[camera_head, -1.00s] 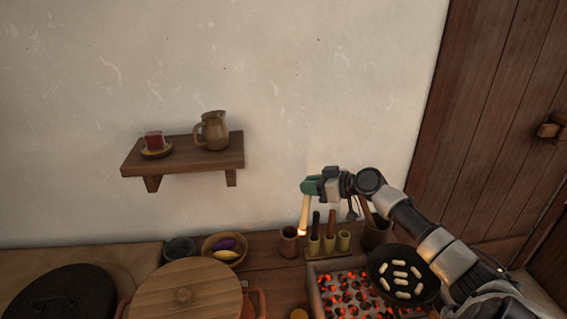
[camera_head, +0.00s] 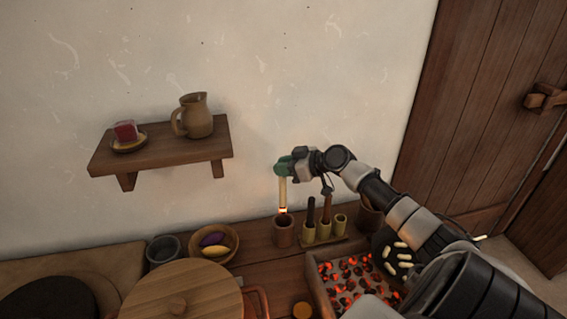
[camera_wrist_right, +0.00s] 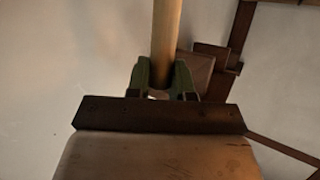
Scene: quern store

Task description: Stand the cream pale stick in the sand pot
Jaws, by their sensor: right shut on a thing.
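My right gripper (camera_head: 285,166), with green fingers, is shut on the upper end of the cream pale stick (camera_head: 283,192). The stick hangs nearly upright with a glowing orange lower end. That end is at the mouth of a small brown pot (camera_head: 284,234), which I take for the sand pot; I cannot tell whether the tip is inside the rim. The pot's contents are hidden. In the right wrist view the stick (camera_wrist_right: 166,35) runs out from between the green fingers (camera_wrist_right: 164,80). My left gripper is not in view.
Right of the pot, a rack holds small tubes (camera_head: 340,222), two with darker sticks. A tray of glowing coals (camera_head: 350,275) lies in front, with a pan of pale pieces beside it. A bowl (camera_head: 214,240) stands left. A wall shelf (camera_head: 160,153) holds a jug.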

